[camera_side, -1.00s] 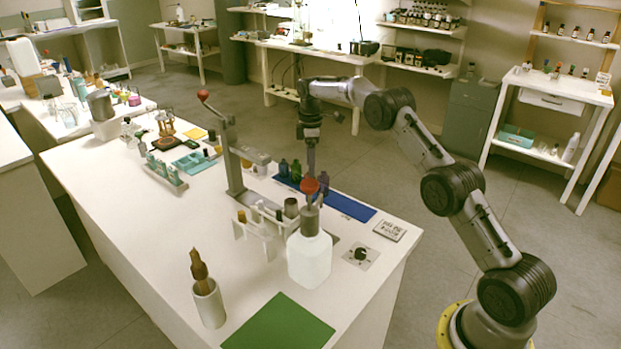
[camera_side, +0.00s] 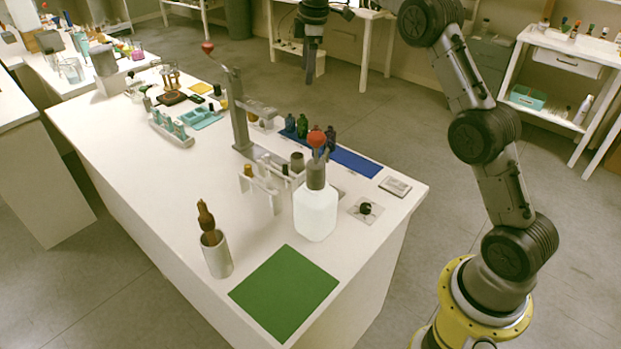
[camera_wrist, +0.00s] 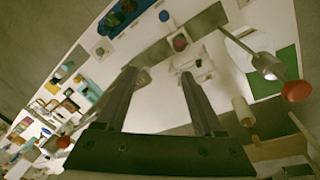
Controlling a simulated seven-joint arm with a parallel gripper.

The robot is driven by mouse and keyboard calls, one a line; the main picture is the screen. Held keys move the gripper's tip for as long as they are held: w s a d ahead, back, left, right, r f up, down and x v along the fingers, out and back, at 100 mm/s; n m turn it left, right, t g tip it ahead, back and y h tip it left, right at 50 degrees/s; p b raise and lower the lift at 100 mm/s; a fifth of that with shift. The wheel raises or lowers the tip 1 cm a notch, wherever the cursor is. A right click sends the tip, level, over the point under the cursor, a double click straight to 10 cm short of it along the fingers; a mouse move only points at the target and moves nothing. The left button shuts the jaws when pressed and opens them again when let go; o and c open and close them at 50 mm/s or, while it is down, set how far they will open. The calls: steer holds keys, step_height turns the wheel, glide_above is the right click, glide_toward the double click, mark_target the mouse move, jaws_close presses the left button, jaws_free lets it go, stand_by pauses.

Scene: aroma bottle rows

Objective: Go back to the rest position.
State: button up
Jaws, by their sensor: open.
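My gripper (camera_side: 311,70) hangs in the air above and behind the blue mat (camera_side: 352,162) in the side view, pointing down. In the wrist view my gripper (camera_wrist: 158,73) has its two fingers well apart with nothing held between them. The blue mat (camera_wrist: 122,20) also shows at the top of the wrist view, well away from the fingers.
A lever press with a red knob (camera_side: 208,46) rises from the white table (camera_side: 130,165). A white jug (camera_side: 315,214) with a red top, a small rack (camera_side: 262,186), a brown-topped cup (camera_side: 217,257) and a green sheet (camera_side: 284,291) stand or lie nearer. Air around my gripper looks clear.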

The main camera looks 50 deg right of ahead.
steer(key=s+a+r+t, duration=0.2)
steer(key=s+a+r, duration=0.5)
steer(key=s+r, duration=0.4)
steer(key=s+a+r+m, duration=0.25)
steer(key=s+a, duration=0.25)
steer(key=s, duration=0.7)
steer(key=s+a+f+m, duration=0.1)
steer(key=s+f+m, duration=0.2)
steer(key=s+f, duration=0.4)
steer(key=s+a+f+m+t, duration=0.1)
steer(key=s+a+f+m, duration=0.1)
steer(key=s+f+m, duration=0.2)
steer(key=shift+s+a+f+y, duration=0.3)
steer(key=shift+s+f, duration=1.35)
steer(key=shift+s, duration=1.55)
steer(key=shift+m, duration=0.25)
